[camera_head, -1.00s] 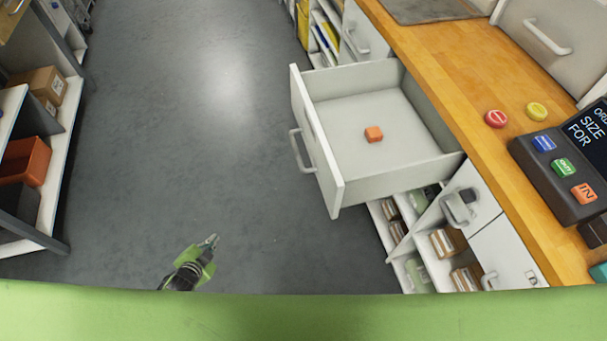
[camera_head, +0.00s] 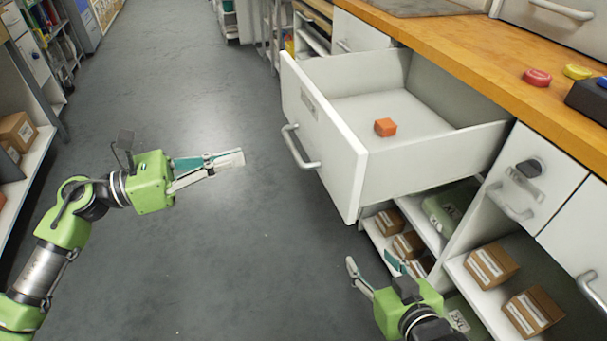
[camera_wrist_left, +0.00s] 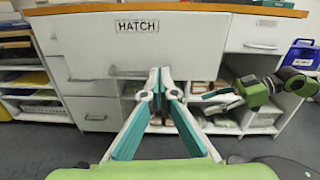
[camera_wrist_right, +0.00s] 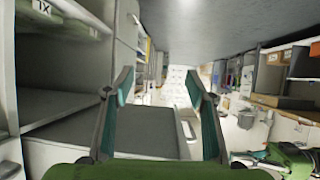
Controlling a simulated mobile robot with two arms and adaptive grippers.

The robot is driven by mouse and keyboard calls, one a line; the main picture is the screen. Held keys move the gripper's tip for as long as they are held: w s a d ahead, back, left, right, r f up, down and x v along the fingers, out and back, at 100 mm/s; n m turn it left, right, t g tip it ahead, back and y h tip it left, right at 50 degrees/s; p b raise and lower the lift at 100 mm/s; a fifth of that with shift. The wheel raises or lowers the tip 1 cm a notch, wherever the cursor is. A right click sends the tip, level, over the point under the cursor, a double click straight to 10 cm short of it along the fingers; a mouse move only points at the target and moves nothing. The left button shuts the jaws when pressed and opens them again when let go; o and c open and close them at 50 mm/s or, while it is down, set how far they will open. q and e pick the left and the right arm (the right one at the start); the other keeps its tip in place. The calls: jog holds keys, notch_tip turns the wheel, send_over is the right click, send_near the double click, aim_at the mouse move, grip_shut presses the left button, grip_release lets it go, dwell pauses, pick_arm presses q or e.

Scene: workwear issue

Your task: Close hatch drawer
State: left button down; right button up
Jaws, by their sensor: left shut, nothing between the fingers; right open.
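The hatch drawer (camera_head: 335,140) is pulled far out of the counter, its front facing left with a grey bar handle (camera_head: 299,150). An orange block (camera_head: 385,127) lies inside it. In the left wrist view the drawer front (camera_wrist_left: 180,45) carries a HATCH label (camera_wrist_left: 137,26). My left gripper (camera_head: 242,157) is shut and empty, left of the drawer front and apart from it, pointing toward it. My right gripper (camera_head: 370,268) is open and empty, below and in front of the drawer's near corner; its fingers also show in the right wrist view (camera_wrist_right: 160,85).
Below the drawer are open shelves with cardboard boxes (camera_head: 490,265). A shelf with boxes (camera_head: 18,132) stands at the left. The floor (camera_head: 200,80) between is clear.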

pick_arm(q)
jog(key=m, duration=0.1)
send_near(320, 145)
jog(key=shift+g, duration=0.3)
jog(key=x, duration=0.6)
jog(key=shift+r, duration=0.1)
jog(key=shift+w+d, duration=0.2)
jog(key=shift+d, duration=0.25)
pick_arm(e)
jog(key=shift+s+r, duration=0.1)
jog(key=shift+r, duration=0.5)
